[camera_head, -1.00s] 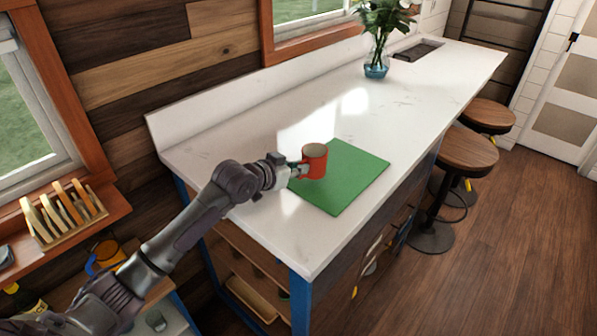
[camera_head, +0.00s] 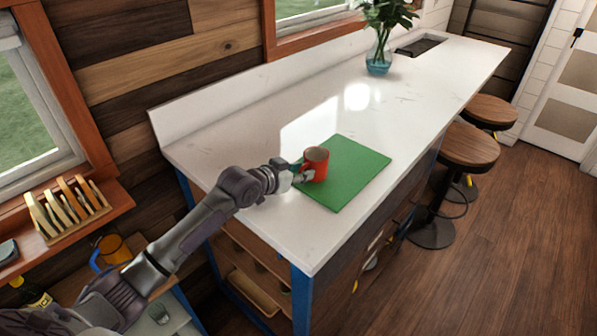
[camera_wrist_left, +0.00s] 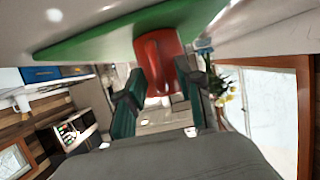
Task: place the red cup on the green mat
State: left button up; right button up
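The red cup (camera_head: 316,161) stands upright on the left part of the green mat (camera_head: 352,180), with its handle side toward my left gripper. My left gripper (camera_head: 301,171) is at the cup's left side, low over the mat. In the left wrist view its two fingers (camera_wrist_left: 160,85) are spread, one on each side of the red cup (camera_wrist_left: 158,45) and its handle. The green mat (camera_wrist_left: 100,38) shows along the top of that view, against the cup's base. My right gripper is not in view.
The white counter (camera_head: 240,150) is clear around the mat. A glass vase with flowers (camera_head: 378,62) stands farther back. Stools (camera_head: 468,148) line the right side.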

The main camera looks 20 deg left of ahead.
pick_arm(q)
jog(key=shift+r, duration=0.25)
jog(key=b+v, duration=0.2)
jog(key=v, duration=1)
jog(key=shift+b, duration=0.3)
dwell(0.3)
jog(key=shift+o, duration=0.3)
jog(key=shift+f, duration=0.1)
